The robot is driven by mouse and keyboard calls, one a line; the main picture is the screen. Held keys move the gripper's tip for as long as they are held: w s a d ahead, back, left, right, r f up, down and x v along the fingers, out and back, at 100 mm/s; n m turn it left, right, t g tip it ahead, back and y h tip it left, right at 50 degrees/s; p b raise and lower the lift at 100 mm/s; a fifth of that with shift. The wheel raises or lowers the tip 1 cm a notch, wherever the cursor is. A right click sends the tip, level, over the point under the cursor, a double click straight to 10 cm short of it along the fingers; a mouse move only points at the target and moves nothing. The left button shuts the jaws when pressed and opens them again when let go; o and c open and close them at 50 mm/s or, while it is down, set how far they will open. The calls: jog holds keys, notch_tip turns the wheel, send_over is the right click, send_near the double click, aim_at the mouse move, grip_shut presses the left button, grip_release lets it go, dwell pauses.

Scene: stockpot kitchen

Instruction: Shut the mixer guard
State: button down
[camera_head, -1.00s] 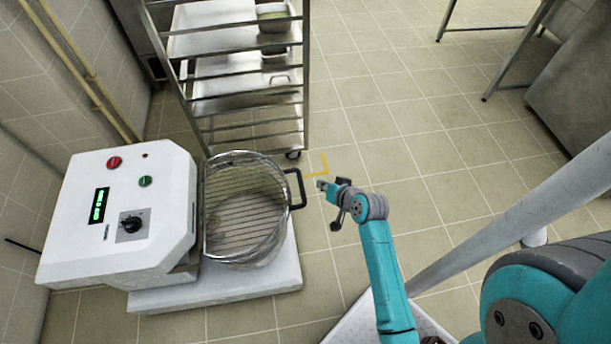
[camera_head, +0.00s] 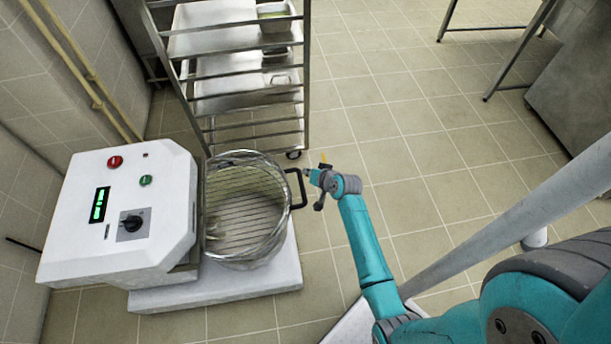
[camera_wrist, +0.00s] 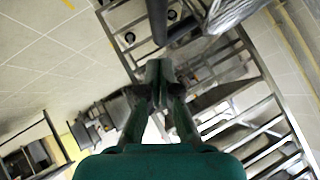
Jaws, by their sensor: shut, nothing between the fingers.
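The mixer (camera_head: 120,215) is a white machine at the left of the head view. Its wire guard (camera_head: 245,215) is a round barred frame at the bowl, with a black handle (camera_head: 297,188) on its right side. I cannot tell from this angle how far the guard stands from shut. My gripper (camera_head: 308,173) is shut and empty, right beside the handle's upper right corner. In the wrist view my closed fingertips (camera_wrist: 159,68) point at a dark bar, likely the handle (camera_wrist: 157,22). Whether they touch it is unclear.
A metal tray rack (camera_head: 240,80) stands behind the mixer, close to the bowl. The mixer's white base (camera_head: 220,285) extends under the bowl. A steel cabinet (camera_head: 575,90) is at the far right. The tiled floor between is open.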

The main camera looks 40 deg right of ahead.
jog(key=shift+w+a+f, duration=0.15)
jog(key=shift+a+f, duration=0.1)
jog(key=shift+f, duration=0.3)
jog(key=shift+w+a+f, duration=0.15)
jog(key=shift+a+f, duration=0.1)
jog(key=shift+f, duration=0.25)
jog(key=shift+f, duration=0.1)
